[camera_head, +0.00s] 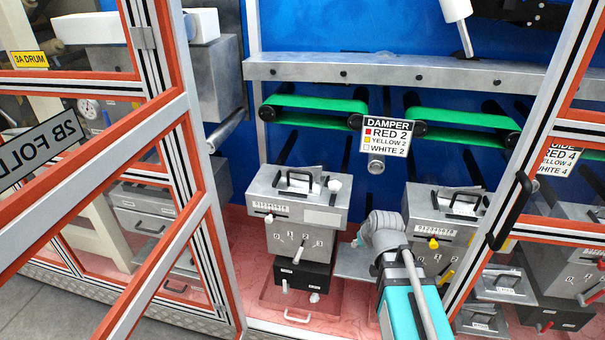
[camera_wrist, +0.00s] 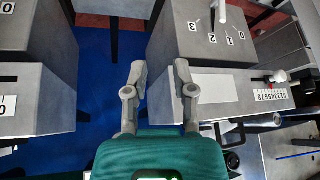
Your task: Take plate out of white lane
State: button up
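In the wrist view the box's blank label (camera_wrist: 208,86), white knob (camera_wrist: 279,76) and black handle (camera_wrist: 232,132) show, turned upside down. My gripper (camera_wrist: 158,72) is open and empty, its fingers apart beside the box. In the head view its fingers are not clear.
A similar box with a yellow knob (camera_head: 433,243) stands to the right. Orange-edged frame doors (camera_head: 180,110) flank the opening. Green belts (camera_head: 315,103) and a DAMPER sign (camera_head: 386,137) hang above. A blue gap (camera_wrist: 110,75) lies between boxes in the wrist view.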

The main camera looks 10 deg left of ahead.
jog(key=w+a+r+n+t+y+p, duration=0.1)
jog(key=w+a+r+t, duration=0.15)
jog(key=a, duration=0.25)
jog(key=w+a+r+n+t+y, duration=0.1)
jog(key=w+a+r, duration=0.15)
jog(key=a, duration=0.25)
jog(key=n+t+y+p, duration=0.1)
jog(key=t+y+p, duration=0.1)
jog(key=t+y, duration=0.1)
send_near(289, 181)
jog(key=r+v, duration=0.1)
jog(key=v, duration=0.2)
jog(key=shift+f, duration=0.2)
jog(key=shift+b, duration=0.3)
jog(key=shift+b+x, duration=1.65)
jog(key=shift+x, duration=2.7)
jog(key=shift+f, duration=0.2)
jog(key=shift+b+x, duration=1)
jog(key=shift+x, duration=1.5)
jog(key=shift+f, duration=0.1)
